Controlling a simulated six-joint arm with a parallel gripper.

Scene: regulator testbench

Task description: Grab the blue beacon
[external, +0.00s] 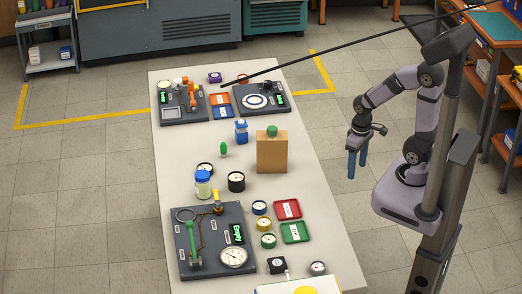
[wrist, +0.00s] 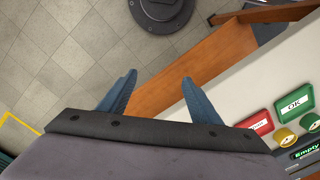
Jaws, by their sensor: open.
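A small blue object with a pale patch (external: 241,131), which looks like the blue beacon, stands upright on the table, left of the tan block, in the external view. It does not show in the wrist view. My gripper (external: 357,163) hangs beyond the right edge of the table, pointing down, well to the right of the blue object. Its two blue fingers (wrist: 158,82) are apart with nothing between them in the wrist view.
A tan block (external: 272,154) with a green top stands between my gripper and the blue object. A small green object (external: 224,149), a jar (external: 203,184) and several gauges stand nearby. Red (external: 288,209) and green (external: 295,232) trays lie nearer the front. A dark pole crosses the external view.

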